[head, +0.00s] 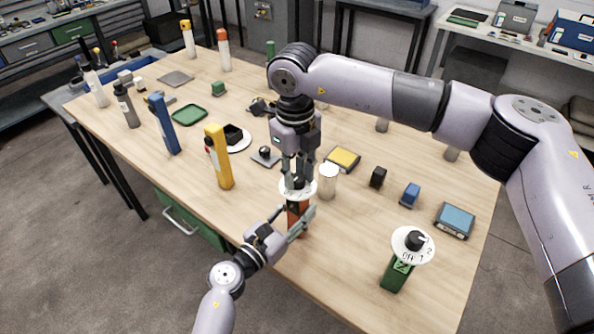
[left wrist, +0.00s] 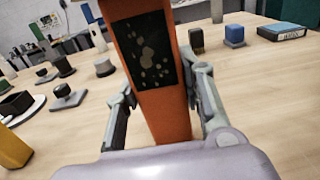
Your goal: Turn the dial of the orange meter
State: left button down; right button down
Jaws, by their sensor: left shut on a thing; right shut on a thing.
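The orange meter (head: 297,215) stands upright near the front edge of the table, with a white round dial plate (head: 286,189) on top. My left gripper (head: 298,222) is shut on the meter's body from the front. In the left wrist view the orange body (left wrist: 165,122) with its dark speckled panel stands between the two fingers (left wrist: 164,102). My right gripper (head: 298,185) points down from above and is shut on the dark dial knob, which its fingers mostly hide. The dial's marking cannot be read.
A green meter (head: 395,276) with a white dial stands at the right front. A white cylinder (head: 328,181) stands close right of the orange meter. A yellow block (head: 219,157) stands to the left. Several small items lie behind.

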aim_at(296, 177)
dwell(0.3)
jog(key=c, duration=1.3)
grip_release()
notch_tip(296, 177, up, 12)
jog(key=shift+a, duration=0.1)
pick_arm(q)
jog(key=c, duration=1)
grip_release()
jog(key=v, duration=1.2)
